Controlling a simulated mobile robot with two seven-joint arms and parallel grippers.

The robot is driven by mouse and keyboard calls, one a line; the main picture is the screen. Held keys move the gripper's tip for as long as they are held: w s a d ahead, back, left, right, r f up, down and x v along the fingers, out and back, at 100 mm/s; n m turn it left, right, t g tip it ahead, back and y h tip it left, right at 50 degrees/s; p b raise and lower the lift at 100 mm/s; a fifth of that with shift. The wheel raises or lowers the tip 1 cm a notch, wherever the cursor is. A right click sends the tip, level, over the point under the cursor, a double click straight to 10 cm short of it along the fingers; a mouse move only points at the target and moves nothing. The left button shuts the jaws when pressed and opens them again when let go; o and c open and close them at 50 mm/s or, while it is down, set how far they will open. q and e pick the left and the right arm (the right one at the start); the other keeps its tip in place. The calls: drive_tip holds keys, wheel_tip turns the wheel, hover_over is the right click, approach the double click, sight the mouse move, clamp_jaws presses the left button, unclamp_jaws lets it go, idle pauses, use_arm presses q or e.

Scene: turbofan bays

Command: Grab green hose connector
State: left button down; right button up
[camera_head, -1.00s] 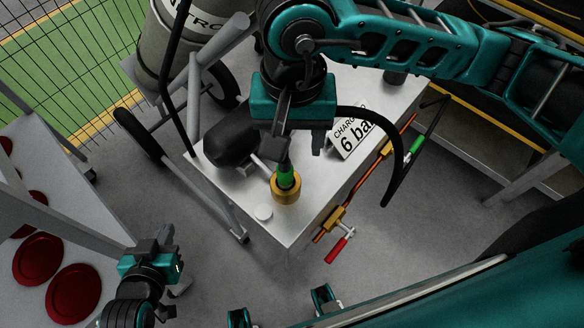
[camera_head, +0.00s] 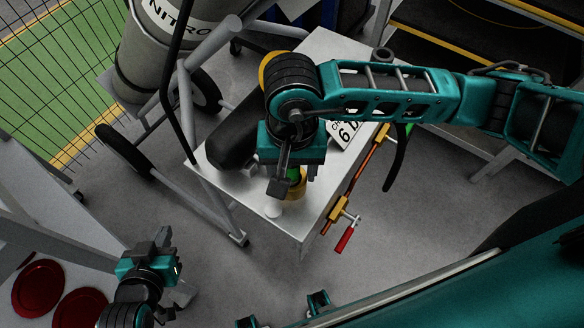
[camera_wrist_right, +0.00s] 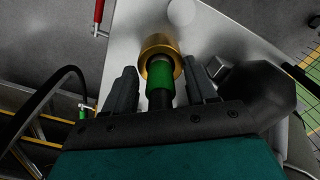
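The green hose connector (camera_wrist_right: 160,88) stands in a brass fitting (camera_wrist_right: 158,55) on the metal cart top. In the head view only a sliver of the green connector (camera_head: 294,174) shows beside the brass fitting (camera_head: 299,188); my right gripper hides the rest. My right gripper (camera_head: 290,182) is over it from above. In the right wrist view, its two fingers (camera_wrist_right: 164,85) are apart, one on each side of the connector, with gaps visible. My left gripper (camera_head: 164,242) is at the lower left, away from the cart; its fingers are too small to judge.
The cart top (camera_head: 232,183) carries a dark cylinder (camera_head: 233,142), a "6 bar" sign (camera_head: 346,133) and a small white disc (camera_head: 273,210). A copper pipe with a red-handled valve (camera_head: 345,238) runs along its right edge. A black hose (camera_head: 396,160) hangs beside my right arm. Red discs (camera_head: 40,287) lie lower left.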

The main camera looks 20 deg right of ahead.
clamp_jaws()
idle(0.3)
drive_tip(key=shift+r, duration=0.15)
